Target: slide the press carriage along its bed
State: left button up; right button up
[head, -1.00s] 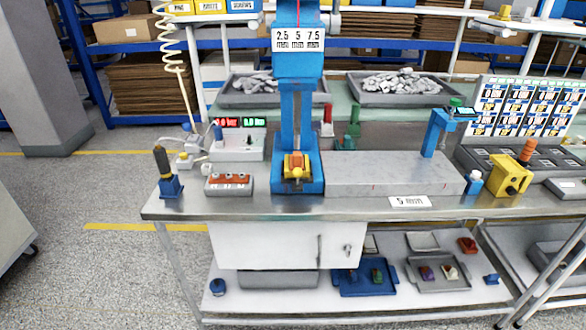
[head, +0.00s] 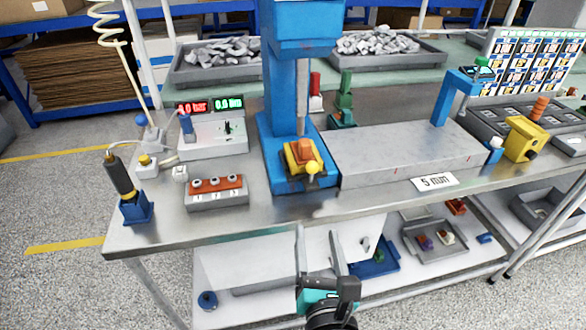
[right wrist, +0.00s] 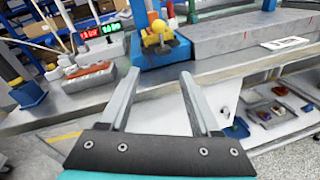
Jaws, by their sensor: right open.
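The press carriage (head: 301,155), a yellow and orange block with a yellow ball knob, sits at the foot of the blue press (head: 285,100). The grey bed (head: 405,152) extends to its right. In the right wrist view the carriage (right wrist: 158,40) is beyond the fingertips, near top centre. My right gripper (head: 317,236) is open and empty. It is in front of the bench edge, below and apart from the carriage; it also shows in the right wrist view (right wrist: 160,74). My left gripper is not in view.
Left of the press are a grey box with orange-topped switches (head: 216,192), a display unit (head: 211,130) and a dark-handled tool in a blue holder (head: 131,200). A "5 mm" card (head: 434,182) is at the bed's front. The bench's front edge lies between gripper and carriage.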

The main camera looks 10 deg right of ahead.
notch_tip(320, 180, up, 3)
send_near(313, 171)
jog(key=w, duration=0.2)
pick_arm(q)
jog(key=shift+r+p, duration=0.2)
jog(key=shift+p, duration=0.1)
pick_arm(e)
jog(key=shift+n+t, duration=0.4)
jog(key=w, duration=0.3)
jog(key=w+d, duration=0.1)
jog(key=w, duration=0.5)
jog(key=shift+w+d+f, duration=0.2)
jog(key=shift+d+f, duration=0.1)
jog(key=shift+f, duration=0.1)
jog(key=shift+c, duration=0.3)
grip_shut()
